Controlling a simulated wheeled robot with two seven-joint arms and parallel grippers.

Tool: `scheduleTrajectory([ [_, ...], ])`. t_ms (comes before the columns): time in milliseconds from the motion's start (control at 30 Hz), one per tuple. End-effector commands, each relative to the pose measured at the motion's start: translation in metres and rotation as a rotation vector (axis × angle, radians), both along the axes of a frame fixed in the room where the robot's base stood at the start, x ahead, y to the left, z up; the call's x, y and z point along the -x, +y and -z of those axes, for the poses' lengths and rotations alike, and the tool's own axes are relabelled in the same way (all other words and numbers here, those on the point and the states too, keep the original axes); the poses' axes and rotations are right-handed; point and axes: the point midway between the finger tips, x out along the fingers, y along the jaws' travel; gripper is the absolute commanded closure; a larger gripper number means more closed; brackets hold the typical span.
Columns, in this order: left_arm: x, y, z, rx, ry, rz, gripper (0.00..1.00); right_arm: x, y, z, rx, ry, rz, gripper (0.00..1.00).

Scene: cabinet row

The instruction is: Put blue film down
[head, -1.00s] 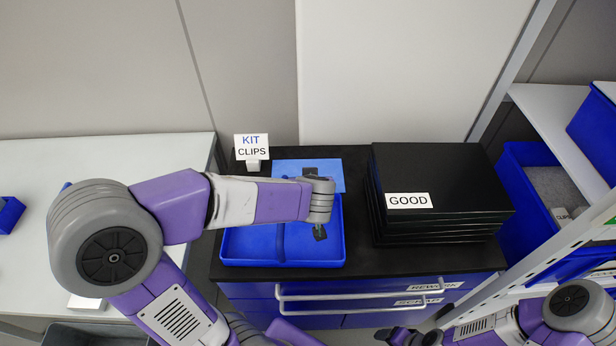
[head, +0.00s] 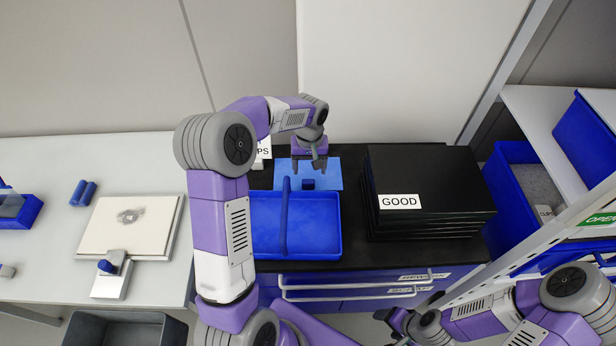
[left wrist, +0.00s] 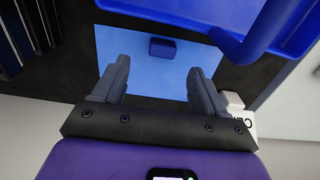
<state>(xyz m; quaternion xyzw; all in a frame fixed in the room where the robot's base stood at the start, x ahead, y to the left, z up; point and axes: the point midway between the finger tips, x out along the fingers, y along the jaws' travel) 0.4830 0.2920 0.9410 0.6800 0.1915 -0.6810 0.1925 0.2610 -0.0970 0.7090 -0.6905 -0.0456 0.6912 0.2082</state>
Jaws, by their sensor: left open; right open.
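A light blue flat sheet (head: 281,173) lies on the black cabinet top behind the blue tray (head: 325,250). A small dark blue block (head: 308,184) rests on it; both the block (left wrist: 162,48) and the sheet (left wrist: 120,50) show in the left wrist view. I cannot tell which of these is called the blue film. My left gripper (head: 310,164) is open and empty, above the sheet. In the left wrist view its fingers (left wrist: 158,70) are spread, with the block beyond the tips. My right gripper (head: 392,322) is low in front of the cabinet, open.
A black stack labelled GOOD (head: 430,175) stands right of the sheet. The tray's raised handle (head: 285,215) is close to my left gripper. A KIT CLIPS sign (head: 264,150) is partly hidden by my arm. A shelf rack with blue bins (head: 520,180) stands right.

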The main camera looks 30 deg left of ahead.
Motion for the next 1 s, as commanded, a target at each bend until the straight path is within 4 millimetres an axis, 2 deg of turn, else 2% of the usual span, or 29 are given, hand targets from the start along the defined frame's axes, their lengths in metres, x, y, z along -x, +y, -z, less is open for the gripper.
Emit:
scheduleTrajectory([
  [267,0.003,0.001,0.028,-0.001,0.002,0.0,0.28,0.0,0.0,0.006,0.0,-0.001,0.0,0.3],
  [500,0.005,0.001,0.062,-0.001,0.001,0.001,0.28,0.0,0.0,0.014,0.0,-0.001,0.0,0.3],
  [733,0.005,0.001,0.063,-0.002,-0.001,0.0,0.28,0.0,0.0,0.013,0.0,-0.001,0.0,0.3],
  [767,0.005,0.001,0.063,-0.002,-0.001,0.0,0.29,0.0,0.0,0.013,0.0,-0.001,0.0,0.3],
  [1000,0.005,0.001,0.063,-0.002,-0.001,0.0,0.66,0.0,0.0,0.013,0.0,-0.001,0.0,0.3],
])
